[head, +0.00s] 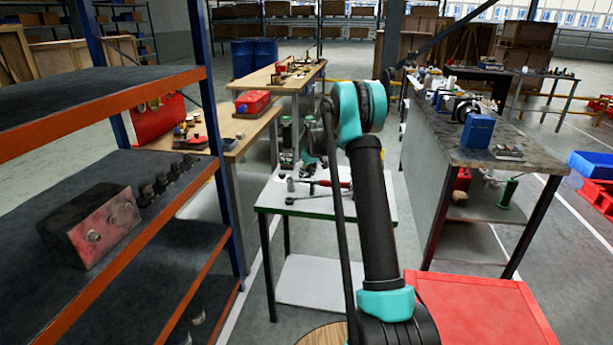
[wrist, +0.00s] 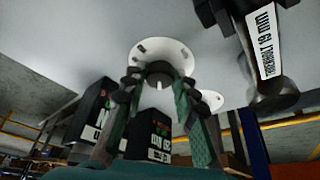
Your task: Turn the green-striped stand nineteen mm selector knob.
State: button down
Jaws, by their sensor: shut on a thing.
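In the head view the green-striped stand (head: 300,213) is a white-topped table with a green front edge. My arm crosses in front of it, and the knob cannot be made out there.
Dark labelled boxes (wrist: 93,112) show at left. In the head view an orange-edged shelf (head: 120,110) stands left, a cluttered workbench (head: 470,150) right and a red cabinet (head: 475,305) nearby.

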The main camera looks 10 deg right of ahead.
jog(key=shift+a+m, duration=0.1)
jog(key=shift+m, duration=0.2)
jog(key=m+h, duration=0.1)
jog(key=m, duration=0.1)
jog(key=shift+a+m, duration=0.1)
jog(key=shift+m, duration=0.2)
jog(key=shift+m+h, duration=0.9)
jog(key=shift+m, duration=0.9)
jog(key=c, duration=1.2)
grip_release()
jog(key=shift+r, duration=0.1)
jog(key=v, duration=1.2)
jog(key=shift+s, duration=0.1)
